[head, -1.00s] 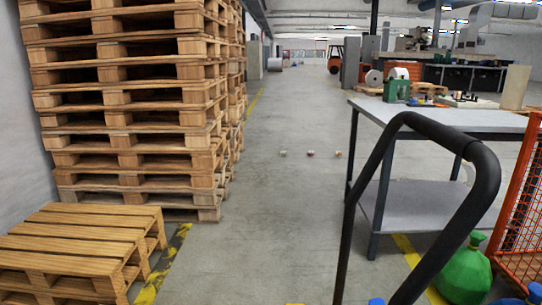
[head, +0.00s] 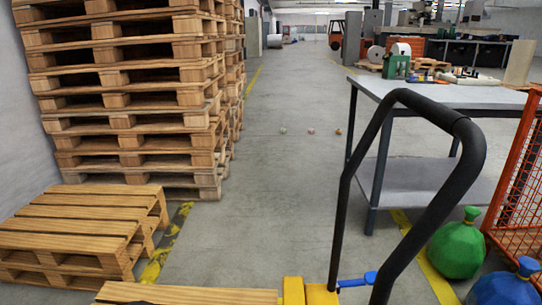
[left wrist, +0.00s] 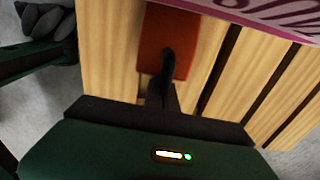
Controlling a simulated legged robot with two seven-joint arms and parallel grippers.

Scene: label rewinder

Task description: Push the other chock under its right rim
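An orange-red block (left wrist: 172,45), which looks like a chock, lies on pale wooden slats (left wrist: 110,60) in the left wrist view. My left gripper (left wrist: 168,58) has its dark fingers together, with the tips over the middle of the block. I cannot tell how firmly they touch it. In the head view neither gripper shows, and no chock can be seen. A wooden pallet (head: 190,295) shows at the bottom edge.
A black bent handle (head: 465,130) rises beside yellow metal (head: 305,292) and a blue part (head: 358,281). A grey table (head: 440,93), green sack (head: 457,250), blue sack (head: 505,288) and orange mesh cage (head: 515,180) stand right. Stacked pallets (head: 135,100) stand left.

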